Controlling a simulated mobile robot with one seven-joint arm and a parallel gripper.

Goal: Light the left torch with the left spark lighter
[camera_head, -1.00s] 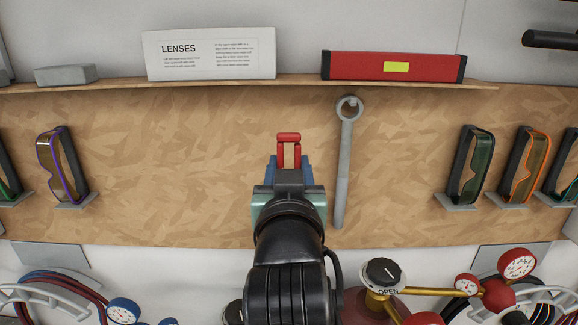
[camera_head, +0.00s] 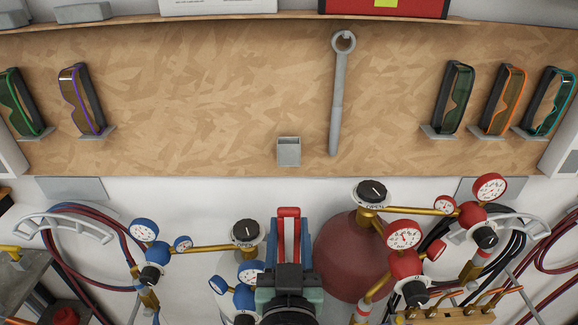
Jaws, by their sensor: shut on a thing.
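My gripper (camera_head: 289,240) is at the lower middle of the head view, with its blue fingers shut on a slim red and pale tool (camera_head: 289,213). The tool looks like a spark lighter, held upright in the picture; its lower part is hidden between the fingers. My gripper is in front of the white wall below the board, between the blue gauges and the dark red cylinder.
A small grey holder (camera_head: 288,152) on the wooden board looks empty. A wrench (camera_head: 340,95) hangs beside it. The dark red cylinder (camera_head: 345,257), blue gauges (camera_head: 145,230) and red gauges (camera_head: 403,236) crowd both sides of my gripper. Goggles (camera_head: 455,98) hang right.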

